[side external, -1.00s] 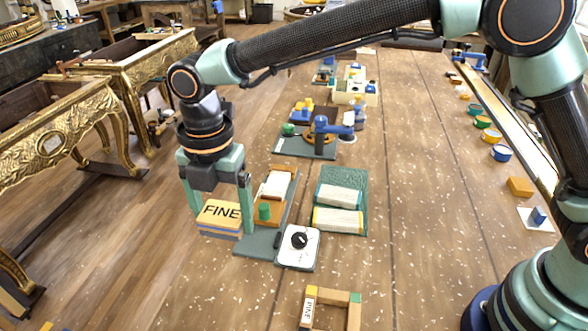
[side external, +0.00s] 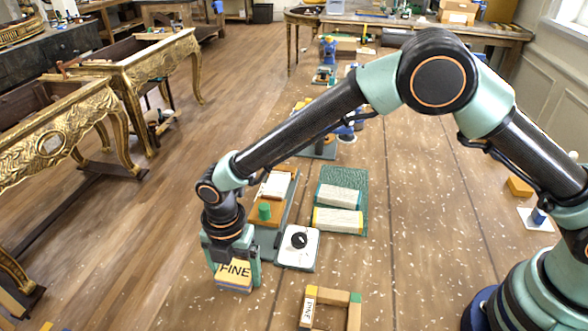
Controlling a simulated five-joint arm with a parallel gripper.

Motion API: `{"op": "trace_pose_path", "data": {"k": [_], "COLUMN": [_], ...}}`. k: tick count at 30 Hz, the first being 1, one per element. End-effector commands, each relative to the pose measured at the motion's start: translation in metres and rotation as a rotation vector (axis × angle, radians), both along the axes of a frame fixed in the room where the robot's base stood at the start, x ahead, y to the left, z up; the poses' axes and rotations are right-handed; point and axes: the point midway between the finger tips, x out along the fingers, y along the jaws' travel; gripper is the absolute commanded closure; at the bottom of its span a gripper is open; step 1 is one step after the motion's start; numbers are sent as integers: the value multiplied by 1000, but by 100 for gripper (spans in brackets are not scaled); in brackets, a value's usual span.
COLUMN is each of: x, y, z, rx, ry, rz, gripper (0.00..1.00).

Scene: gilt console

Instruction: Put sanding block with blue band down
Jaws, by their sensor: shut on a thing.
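The sanding block with the blue band (side external: 234,276) is tan on top with "FINE" in black letters, and a blue band runs around its side. My gripper (side external: 232,268) is shut on it, one finger on each side, pointing down. The block is near the bench's left edge, in front of the grey-green board. I cannot tell whether its underside touches the bench top (side external: 410,230). The gripper covers part of the block's top.
Close to the right are a white pad with a black knob (side external: 298,247) and a wooden frame (side external: 331,309). Behind stand a grey-green board with a green-knobbed wooden block (side external: 265,212) and a green mat (side external: 352,178) with two pale blocks.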

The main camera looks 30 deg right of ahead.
Motion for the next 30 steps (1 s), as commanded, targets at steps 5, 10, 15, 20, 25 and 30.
{"op": "trace_pose_path", "data": {"k": [5, 10, 15, 20, 25, 30], "x": [0, 0, 0, 0, -1, -1], "y": [0, 0, 0, 0, 0, -1], "z": [0, -2, -7, -14, -15, -15], "rx": [1, 0, 1, 0, -1, -1], "ry": [-1, 0, -1, 0, 1, 1], "rz": [0, 0, 0, 0, 0, 0], "gripper": [76, 76, 76, 77, 1, 0]}}
